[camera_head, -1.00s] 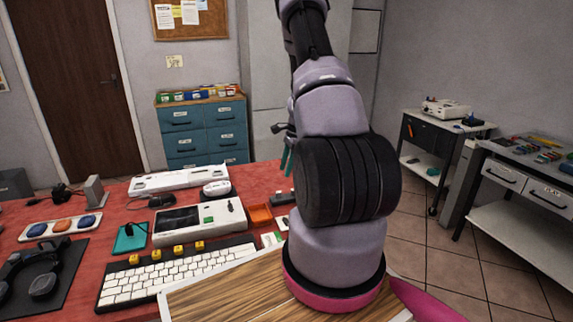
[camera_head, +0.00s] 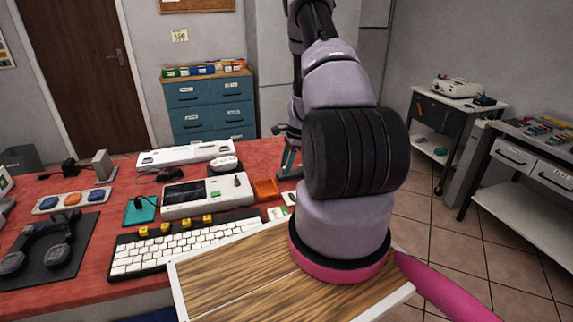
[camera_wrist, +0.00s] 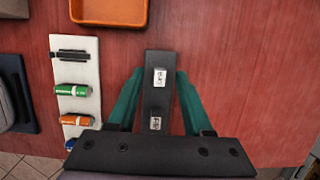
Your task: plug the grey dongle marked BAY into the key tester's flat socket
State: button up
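My gripper (camera_wrist: 160,72) is open, its teal fingers pointing down at the red table. It also shows in the head view (camera_head: 288,162), partly behind my arm. A dark grey block (camera_wrist: 165,97) with two white patches lies between the fingers, with small gaps at the tips. I cannot read BAY on it or tell whether it is the dongle. A white holder (camera_wrist: 91,104) to the left carries a green piece (camera_wrist: 72,91), an orange piece (camera_wrist: 75,120) and a partly hidden blue piece. A pale device with a dark screen (camera_head: 206,195) may be the key tester; its flat socket is not discernible.
An orange tray (camera_head: 266,190) sits beyond the white holder. A keyboard (camera_head: 185,242), a long white device (camera_head: 187,154), a teal pad (camera_head: 140,210) and headphones on a black mat (camera_head: 45,250) occupy the table. Bare red tabletop (camera_wrist: 240,70) lies right of the block.

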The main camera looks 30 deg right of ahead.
aim_at(283, 168)
grip_shut()
jog(key=shift+r, duration=0.2)
dwell(0.3)
jog(key=shift+r, duration=1.35)
jog(key=w+a+r, duration=0.2)
jog(key=a+r, duration=0.1)
jog(key=a, duration=1)
jog(key=w+a+r, duration=0.3)
jog(key=a, duration=1.1)
jog(key=shift+s+d+f, duration=0.1)
jog(key=shift+f, duration=1.05)
jog(key=shift+d+f, duration=0.1)
jog(key=shift+f, duration=1.05)
